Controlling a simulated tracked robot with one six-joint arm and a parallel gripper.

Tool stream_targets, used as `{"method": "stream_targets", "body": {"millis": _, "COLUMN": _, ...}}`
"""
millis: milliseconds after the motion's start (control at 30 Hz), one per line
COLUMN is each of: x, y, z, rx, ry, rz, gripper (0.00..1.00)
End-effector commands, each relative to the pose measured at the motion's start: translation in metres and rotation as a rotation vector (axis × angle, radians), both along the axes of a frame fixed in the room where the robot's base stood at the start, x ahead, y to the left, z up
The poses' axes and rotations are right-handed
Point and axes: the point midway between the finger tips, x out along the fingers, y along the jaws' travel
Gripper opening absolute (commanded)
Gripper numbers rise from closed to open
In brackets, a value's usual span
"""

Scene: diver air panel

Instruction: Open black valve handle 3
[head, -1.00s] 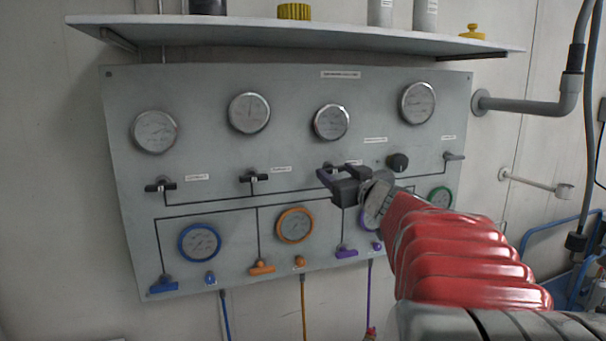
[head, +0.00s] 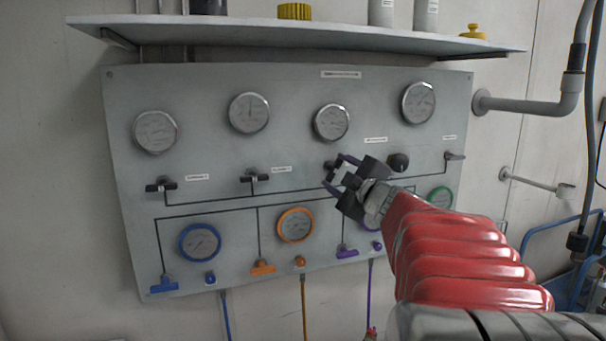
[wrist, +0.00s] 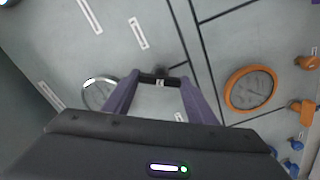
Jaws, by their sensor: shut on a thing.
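Black valve handle 3 (head: 329,165) is the third black handle from the left in the upper row of the grey panel (head: 225,80). It is mostly hidden behind my gripper in the head view. My gripper (head: 337,172) is at this handle with its jaws tilted. In the wrist view, the black handle (wrist: 161,72) sits between the tips of the two purple fingers of my gripper (wrist: 159,79), which are shut on it. How far the handle is turned is hard to tell.
Black handles to the left (head: 254,178) and a black knob (head: 398,163) to the right flank my gripper. Gauges line the panel above and below, including an orange-rimmed one (head: 295,225). A shelf (head: 300,33) juts out above the panel.

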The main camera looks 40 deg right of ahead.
Motion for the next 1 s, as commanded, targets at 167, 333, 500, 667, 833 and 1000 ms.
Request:
{"method": "stream_targets", "body": {"millis": 167, "x": 0.0007, "y": 0.0020, "z": -0.0019, "rx": -0.149, "ry": 0.046, "rz": 0.005, "gripper": 0.29}}
{"method": "stream_targets", "body": {"millis": 333, "x": 0.0008, "y": 0.0023, "z": -0.0024, "rx": -0.266, "ry": 0.081, "rz": 0.006, "gripper": 0.29}}
{"method": "stream_targets", "body": {"millis": 500, "x": 0.0010, "y": 0.0026, "z": -0.0029, "rx": -0.343, "ry": 0.105, "rz": 0.006, "gripper": 0.29}}
{"method": "stream_targets", "body": {"millis": 667, "x": 0.0011, "y": 0.0028, "z": -0.0034, "rx": -0.381, "ry": 0.116, "rz": 0.008, "gripper": 0.29}}
{"method": "stream_targets", "body": {"millis": 833, "x": 0.0012, "y": 0.0031, "z": -0.0039, "rx": -0.392, "ry": 0.120, "rz": 0.008, "gripper": 0.29}}
{"method": "stream_targets", "body": {"millis": 1000, "x": 0.0018, "y": 0.0033, "z": -0.0044, "rx": -0.391, "ry": 0.121, "rz": 0.010, "gripper": 0.29}}
